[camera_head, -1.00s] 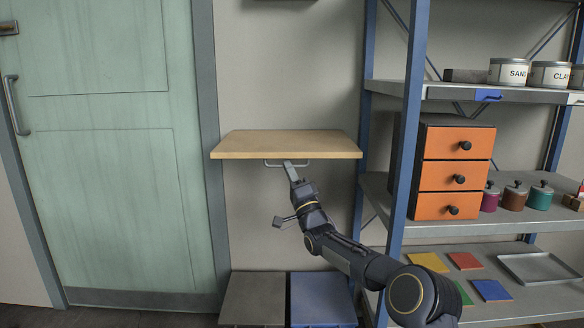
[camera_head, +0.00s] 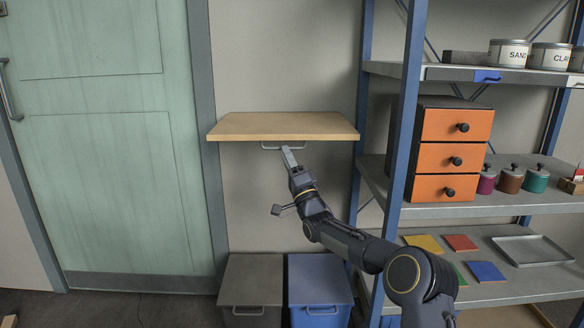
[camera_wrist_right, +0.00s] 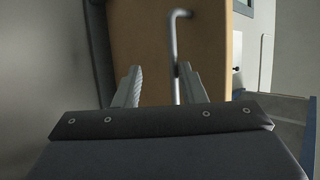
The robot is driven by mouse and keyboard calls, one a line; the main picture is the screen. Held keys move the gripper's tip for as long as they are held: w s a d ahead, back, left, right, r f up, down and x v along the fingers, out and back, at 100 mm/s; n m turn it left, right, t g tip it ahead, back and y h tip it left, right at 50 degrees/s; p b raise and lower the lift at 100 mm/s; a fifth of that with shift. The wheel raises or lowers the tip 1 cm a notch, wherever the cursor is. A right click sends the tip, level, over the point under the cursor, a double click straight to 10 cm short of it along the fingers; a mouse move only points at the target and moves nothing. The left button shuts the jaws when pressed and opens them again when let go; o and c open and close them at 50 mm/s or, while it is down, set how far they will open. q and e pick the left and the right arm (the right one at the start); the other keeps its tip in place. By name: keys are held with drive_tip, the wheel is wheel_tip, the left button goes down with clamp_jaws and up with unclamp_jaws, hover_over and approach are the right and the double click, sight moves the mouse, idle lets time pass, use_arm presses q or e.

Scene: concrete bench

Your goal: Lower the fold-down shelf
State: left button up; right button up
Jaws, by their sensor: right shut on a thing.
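The fold-down shelf (camera_head: 283,124) is a light wooden board, standing out level from the wall between the door and the rack. Its metal bar handle (camera_head: 270,147) hangs under the front edge. My right gripper (camera_head: 288,152) is at this handle from below, shut on it. In the right wrist view the handle (camera_wrist_right: 175,55) runs down between my two fingers (camera_wrist_right: 160,88), with the wooden face of the shelf (camera_wrist_right: 142,45) behind. The far part of the grip is hard to see. My left gripper is not in view.
A grey bin (camera_head: 250,290) and a blue bin (camera_head: 318,285) stand below the shelf. A blue-framed rack (camera_head: 400,150) with an orange drawer unit (camera_head: 452,157) is close on the right. A green door (camera_head: 105,150) is at left.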

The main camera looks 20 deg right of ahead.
drive_tip(key=v, duration=0.7)
drive_tip(key=shift+p, duration=0.45)
